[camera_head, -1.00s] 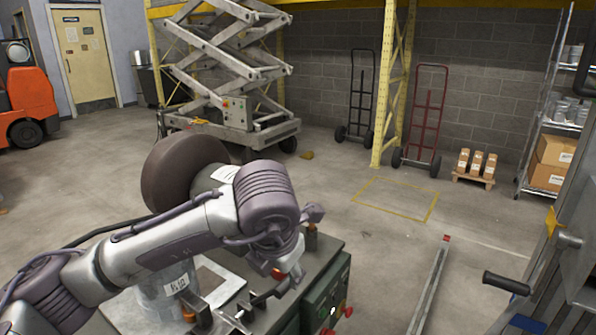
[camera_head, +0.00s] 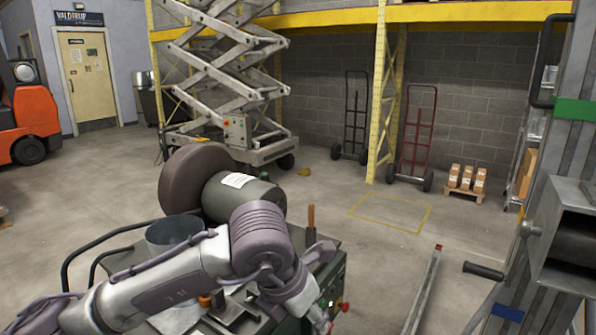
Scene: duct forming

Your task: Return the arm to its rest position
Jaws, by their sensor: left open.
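My left arm comes in from the lower left and bends over a green workbench machine (camera_head: 330,284). Its gripper (camera_head: 318,316) points down at the bench's front right corner, near the lower edge of the picture. It is open, and I see nothing held in it. The fingers are small and partly cut off from clear view. A round sheet-metal cylinder (camera_head: 172,233), open at the top, stands on the bench behind my forearm, which hides its lower part. My right gripper is not in view.
A large brown disc (camera_head: 190,180) with a grey-green drum rises behind my arm. A wooden handle (camera_head: 311,216) stands upright beside my wrist. A grey machine with a black crank (camera_head: 483,271) is at the right. The floor with a yellow outline (camera_head: 390,212) is clear.

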